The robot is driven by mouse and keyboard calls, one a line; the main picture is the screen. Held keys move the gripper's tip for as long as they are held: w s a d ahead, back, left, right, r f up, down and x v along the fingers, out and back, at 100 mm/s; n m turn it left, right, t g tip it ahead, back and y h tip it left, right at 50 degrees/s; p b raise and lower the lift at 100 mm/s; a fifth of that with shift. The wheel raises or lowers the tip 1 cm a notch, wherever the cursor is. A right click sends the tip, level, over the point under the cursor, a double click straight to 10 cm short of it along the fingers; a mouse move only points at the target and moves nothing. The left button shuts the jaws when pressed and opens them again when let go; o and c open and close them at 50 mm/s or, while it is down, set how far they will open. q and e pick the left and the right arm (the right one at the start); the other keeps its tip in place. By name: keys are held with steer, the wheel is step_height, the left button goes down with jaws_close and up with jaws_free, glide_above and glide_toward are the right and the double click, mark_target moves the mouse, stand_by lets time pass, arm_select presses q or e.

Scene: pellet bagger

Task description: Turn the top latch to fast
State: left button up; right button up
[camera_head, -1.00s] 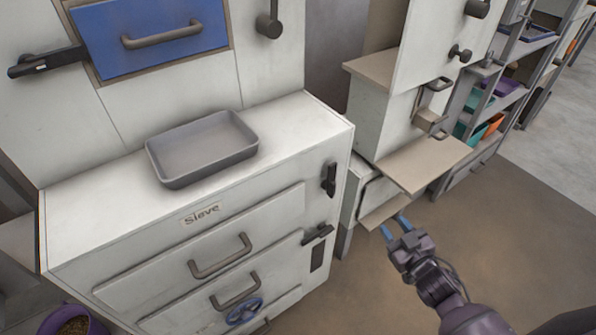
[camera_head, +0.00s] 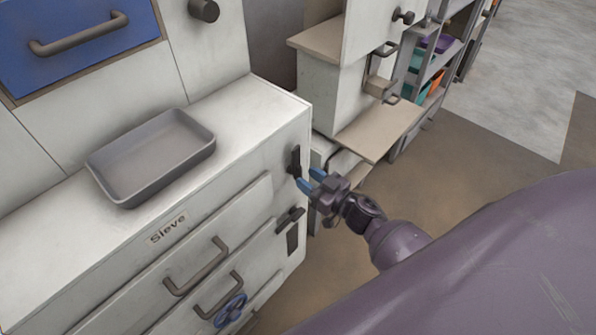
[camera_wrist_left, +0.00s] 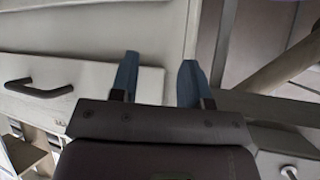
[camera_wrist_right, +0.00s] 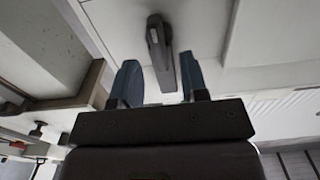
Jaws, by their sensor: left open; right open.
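The top latch (camera_head: 295,162) is a dark lever on the right end of the white cabinet's front, beside the upper drawer. It stands roughly upright in the head view. A second dark latch (camera_head: 290,219) sits below it, lying more sideways. My right gripper (camera_head: 310,181) is open with its blue fingertips close to the top latch. In the right wrist view the dark latch (camera_wrist_right: 160,52) shows ahead, between the two open fingers; I cannot tell whether they touch it. My left gripper (camera_wrist_left: 156,82) is open and empty in the left wrist view and is not in the head view.
The white cabinet has a drawer marked Sieve (camera_head: 166,228) with a handle (camera_head: 197,267). A grey tray (camera_head: 150,157) rests on its top. A blue drawer (camera_head: 75,38) is above. A beige shelf (camera_head: 378,132) juts out to the right, behind my right gripper.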

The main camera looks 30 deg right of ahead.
mark_target(301, 174)
steer(key=x, duration=0.2)
steer(key=shift+w+a, duration=0.15)
steer(key=shift+w, duration=0.1)
arm_select(q)
steer(key=shift+w, duration=0.25)
arm_select(e)
steer(key=shift+w+a, duration=0.25)
steer(key=shift+w, duration=0.45)
steer(key=c, duration=0.6)
